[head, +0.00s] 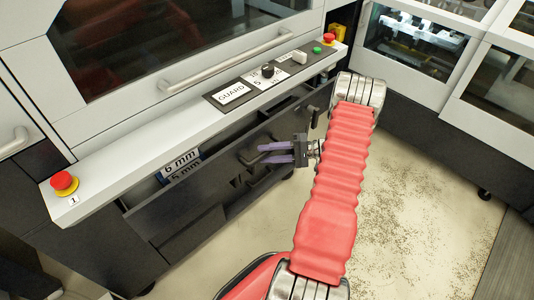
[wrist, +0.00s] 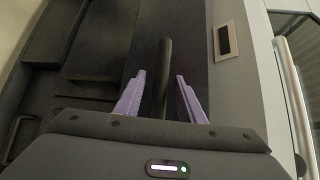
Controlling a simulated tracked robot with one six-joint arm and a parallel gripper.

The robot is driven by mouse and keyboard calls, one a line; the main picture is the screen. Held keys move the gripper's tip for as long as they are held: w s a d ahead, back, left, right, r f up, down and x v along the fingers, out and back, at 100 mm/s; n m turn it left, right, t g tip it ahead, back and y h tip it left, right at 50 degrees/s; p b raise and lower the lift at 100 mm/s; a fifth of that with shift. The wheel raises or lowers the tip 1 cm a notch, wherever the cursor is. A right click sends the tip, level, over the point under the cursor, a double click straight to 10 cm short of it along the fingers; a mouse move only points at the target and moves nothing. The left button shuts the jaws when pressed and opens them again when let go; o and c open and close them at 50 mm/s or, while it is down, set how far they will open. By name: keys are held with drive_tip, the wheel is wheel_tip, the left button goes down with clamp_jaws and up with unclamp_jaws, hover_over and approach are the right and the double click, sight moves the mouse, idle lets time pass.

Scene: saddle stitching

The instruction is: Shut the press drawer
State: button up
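The press drawer (head: 190,185) is a dark drawer under the console, standing partly open. Its front is away from the machine, and 6 mm and 5 mm labels (head: 180,165) show in the gap behind it. My gripper (head: 261,154) has two purple fingers and is at the drawer front, pointing left. In the wrist view, a dark bar (wrist: 163,62), which looks like a handle, lies between the open fingers, with a gap on each side. The fingers partly hide this area in the head view, and I cannot tell whether they touch the drawer.
The white console ledge (head: 130,170) overhangs the drawer, with red stop buttons (head: 64,182) at both ends and a GUARD label (head: 232,93). Another handle (wrist: 15,138) shows at left in the wrist view. Cabinets (head: 430,60) stand at right. The speckled floor (head: 420,210) is clear.

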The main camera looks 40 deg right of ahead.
drive_tip(key=shift+w+a+f, duration=0.1)
drive_tip(key=shift+w+a, duration=0.15)
drive_tip(key=shift+c, duration=0.2)
clamp_jaws()
idle(0.4)
